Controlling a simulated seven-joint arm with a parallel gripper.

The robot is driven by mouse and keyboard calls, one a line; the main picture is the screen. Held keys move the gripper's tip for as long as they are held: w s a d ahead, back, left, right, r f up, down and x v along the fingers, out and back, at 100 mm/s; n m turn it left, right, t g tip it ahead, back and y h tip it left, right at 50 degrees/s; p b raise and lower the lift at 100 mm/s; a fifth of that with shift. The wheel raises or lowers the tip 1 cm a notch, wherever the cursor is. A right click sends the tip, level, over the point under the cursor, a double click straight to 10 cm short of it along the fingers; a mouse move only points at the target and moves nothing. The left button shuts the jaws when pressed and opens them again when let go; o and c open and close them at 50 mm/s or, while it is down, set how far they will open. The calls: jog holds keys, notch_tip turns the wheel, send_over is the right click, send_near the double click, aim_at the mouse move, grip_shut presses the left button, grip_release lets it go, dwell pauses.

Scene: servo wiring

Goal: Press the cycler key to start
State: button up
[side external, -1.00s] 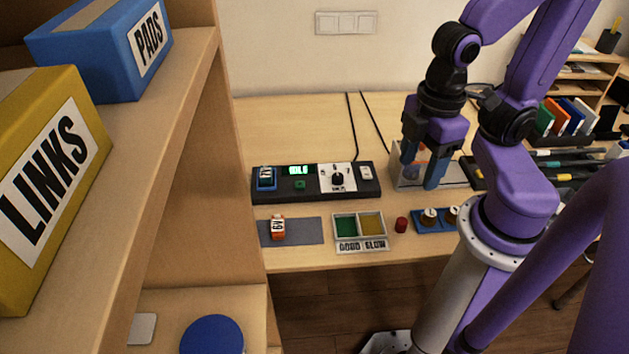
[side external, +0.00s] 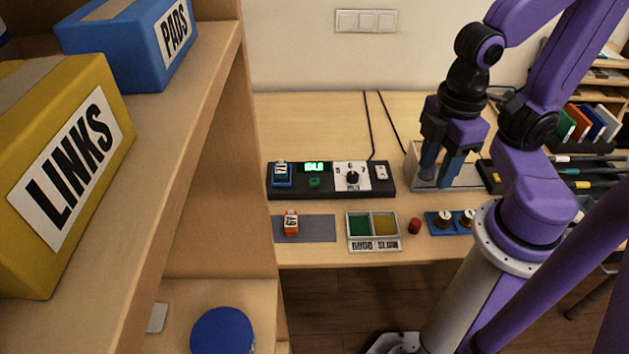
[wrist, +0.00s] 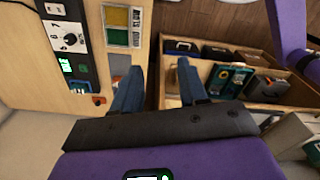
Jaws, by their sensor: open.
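The cycler is a dark panel (side external: 330,193) at the back of the desk. Its display (side external: 314,167) is lit green and appears to read IDLE. The small green key (side external: 314,182) sits just below the display. A dial (side external: 352,176) on a white plate is to the right, and a blue servo (side external: 281,173) sits at the panel's left end. The wrist view shows the panel at upper left, with the dial (wrist: 68,39) and display (wrist: 66,66). My gripper (side external: 439,170) is open and empty, raised right of the panel, apart from the key; its fingers (wrist: 157,82) also show in the wrist view.
An orange servo (side external: 291,222) lies on a grey mat (side external: 318,229). A two-bin tray (side external: 374,244), a red cylinder (side external: 415,226) and a blue holder (side external: 433,222) line the front. A clear-sided box (side external: 414,176) stands by my gripper. A tall shelf (side external: 215,150) flanks the left.

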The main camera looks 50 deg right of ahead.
grip_shut()
dwell(1.4)
